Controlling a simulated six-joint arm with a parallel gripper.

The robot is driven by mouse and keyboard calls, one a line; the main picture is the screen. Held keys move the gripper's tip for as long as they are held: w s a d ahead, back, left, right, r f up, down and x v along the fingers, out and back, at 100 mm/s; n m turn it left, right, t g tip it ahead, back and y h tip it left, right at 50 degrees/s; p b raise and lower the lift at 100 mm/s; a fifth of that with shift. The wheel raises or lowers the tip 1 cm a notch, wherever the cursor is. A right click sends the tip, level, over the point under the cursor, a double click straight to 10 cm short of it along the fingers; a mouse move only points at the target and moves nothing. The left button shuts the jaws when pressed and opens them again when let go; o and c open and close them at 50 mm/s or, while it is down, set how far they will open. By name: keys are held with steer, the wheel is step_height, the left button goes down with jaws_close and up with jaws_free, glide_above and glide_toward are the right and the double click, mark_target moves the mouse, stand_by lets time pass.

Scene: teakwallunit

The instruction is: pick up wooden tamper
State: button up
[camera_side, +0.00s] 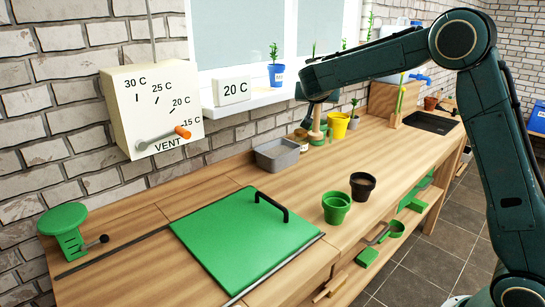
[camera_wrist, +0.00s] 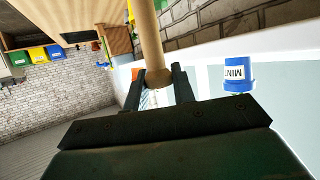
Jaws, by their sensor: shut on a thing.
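The wooden tamper (camera_side: 316,123) is upright near the back of the bench, with a pale handle and a wider foot. My gripper (camera_side: 318,101) is above it and shut on the upper part of its handle. In the wrist view the tamper's round handle (camera_wrist: 150,40) runs up from between the two dark fingers of my gripper (camera_wrist: 158,84), its rounded end between them. I cannot tell whether the foot touches the bench.
A yellow pot (camera_side: 339,126) stands close right of the tamper, a small jar (camera_side: 301,138) close left. A grey tray (camera_side: 277,155), green pot (camera_side: 336,208) and dark pot (camera_side: 362,185) are on the bench (camera_side: 240,172). The sill holds a blue pot (camera_side: 276,76).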

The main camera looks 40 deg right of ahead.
steer(key=shift+r, duration=1.15)
steer(key=shift+s+d+f, duration=0.1)
steer(key=shift+d+f, duration=0.3)
steer(key=shift+d, duration=0.2)
steer(key=s+d+f+n+t+y, duration=0.3)
steer(key=s+d+f+n+y, duration=0.1)
steer(key=d+f+n, duration=0.15)
steer(key=s+n+t+y, duration=0.2)
steer(key=s+n+y, duration=0.1)
steer(key=s, duration=0.7)
steer(key=shift+s+a+f+y, duration=0.15)
steer(key=shift+s+f+y, duration=0.15)
steer(key=shift+y, duration=0.6)
steer(key=shift+f+n, duration=0.15)
steer(key=shift+n, duration=0.1)
